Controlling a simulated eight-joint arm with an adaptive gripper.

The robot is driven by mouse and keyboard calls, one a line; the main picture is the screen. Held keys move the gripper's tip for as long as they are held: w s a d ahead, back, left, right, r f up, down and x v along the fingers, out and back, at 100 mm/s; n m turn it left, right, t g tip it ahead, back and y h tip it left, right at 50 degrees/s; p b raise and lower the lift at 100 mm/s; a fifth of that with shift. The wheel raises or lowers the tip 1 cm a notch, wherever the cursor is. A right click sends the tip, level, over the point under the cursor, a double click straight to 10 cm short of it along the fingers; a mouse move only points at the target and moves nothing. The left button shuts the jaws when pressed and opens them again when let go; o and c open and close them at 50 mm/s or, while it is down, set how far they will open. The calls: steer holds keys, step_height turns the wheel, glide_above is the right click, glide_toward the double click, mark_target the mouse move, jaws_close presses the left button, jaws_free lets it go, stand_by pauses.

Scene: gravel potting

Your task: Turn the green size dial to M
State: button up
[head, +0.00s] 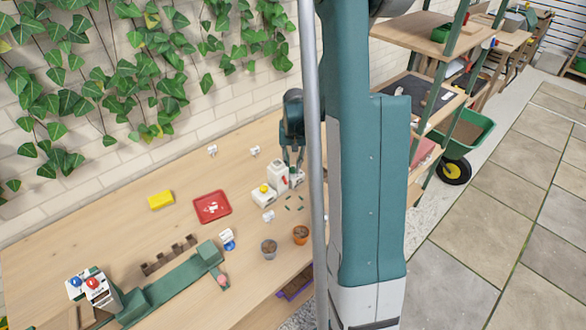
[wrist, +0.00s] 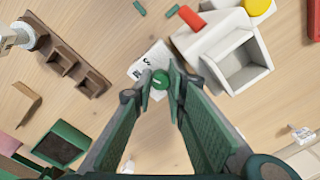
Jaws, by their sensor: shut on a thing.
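The green size dial (wrist: 161,79) shows in the wrist view between my fingertips, with a pale mark on its top. Which letter the mark points to is too small to tell. A white plate (wrist: 147,60) with black marks, one like an S, lies just beyond the dial. My gripper (wrist: 162,84) is shut on the dial, one finger on each side. In the head view my gripper (head: 293,166) is low over the white machine (head: 278,175) at the back of the table; the dial is not distinguishable there.
Near the dial are an open white bin (wrist: 243,66), a red lever (wrist: 187,17), a yellow button (wrist: 259,6) and a brown notched rack (wrist: 62,62). A red tray (head: 212,207), yellow block (head: 161,200) and two pots (head: 269,248) (head: 300,235) stand apart on the table.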

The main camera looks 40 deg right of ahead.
mark_target(294, 168)
stand_by(0.3)
steer(key=o, duration=0.6)
steer(key=shift+r, duration=0.2)
steer(key=shift+s+d+r, duration=0.1)
steer(key=shift+s+r, duration=0.05)
steer(key=shift+r, duration=5.7)
